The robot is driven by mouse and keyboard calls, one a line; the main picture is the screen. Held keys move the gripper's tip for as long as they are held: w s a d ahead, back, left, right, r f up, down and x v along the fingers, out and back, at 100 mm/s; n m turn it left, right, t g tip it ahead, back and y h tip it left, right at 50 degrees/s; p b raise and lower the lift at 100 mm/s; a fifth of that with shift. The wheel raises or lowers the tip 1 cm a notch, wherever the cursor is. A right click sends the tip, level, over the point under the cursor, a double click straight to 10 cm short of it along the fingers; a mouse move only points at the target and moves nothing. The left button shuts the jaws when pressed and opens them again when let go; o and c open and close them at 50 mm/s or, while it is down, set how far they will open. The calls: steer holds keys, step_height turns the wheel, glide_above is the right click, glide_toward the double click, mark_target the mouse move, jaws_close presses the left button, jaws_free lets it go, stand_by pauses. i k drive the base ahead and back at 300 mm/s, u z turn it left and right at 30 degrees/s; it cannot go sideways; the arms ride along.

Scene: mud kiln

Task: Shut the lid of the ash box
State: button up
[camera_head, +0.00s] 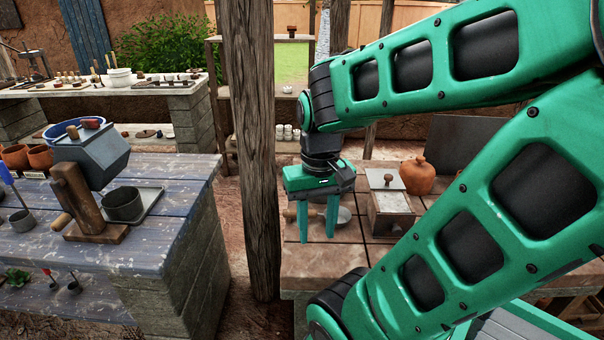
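A small wooden box (388,226), which I take to be the ash box, stands on the tiled-looking table right of my gripper. Its lid (380,181), with a small round knob, appears raised at the back of the box, tilted up. A pale grey surface shows below the lid; I cannot tell if it is ash. My gripper (317,238) points down over the table, left of the box and apart from it. Its two green fingers are spread with nothing seen between their tips. My forearm hides part of the area right of the box.
A scoop (345,215) lies behind the fingers. A clay jar (417,175) stands behind the box on the right. A wooden post (252,150) rises left of the table. A blue-grey bench (180,205) with pots and a tilted metal bin (92,155) is at left.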

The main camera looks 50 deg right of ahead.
mark_target(378, 179)
steer(key=z, duration=1.4)
steer(key=i, duration=0.15)
steer(key=z, duration=0.25)
